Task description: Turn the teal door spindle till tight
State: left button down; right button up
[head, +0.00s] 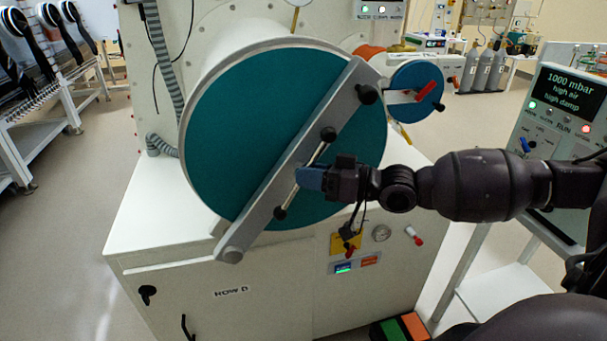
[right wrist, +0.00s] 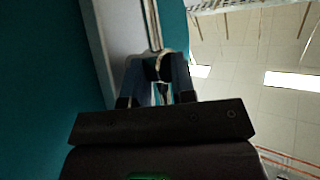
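The round teal door (head: 235,125) closes the end of the white chamber, with a grey clamp bar (head: 345,112) slanting across it. The spindle's thin metal cross-handle (head: 317,154) lies in front of the bar, tilted, with a black knob at each end. My right gripper (head: 303,178) comes in from the right at the middle of this handle. In the right wrist view, its two fingers (right wrist: 158,78) stand a little apart, with a dark rounded part of the spindle (right wrist: 159,66) filling the gap between their tips. My left gripper is not in view.
A control panel (head: 562,98) reads 1000 mbar, high air, high damp. Below the door are a gauge (head: 381,233) and a red-tipped valve (head: 414,236). The floor at left is clear.

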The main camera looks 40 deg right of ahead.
jog(key=shift+w+a, duration=0.4)
jog(key=shift+w, duration=0.1)
grip_shut()
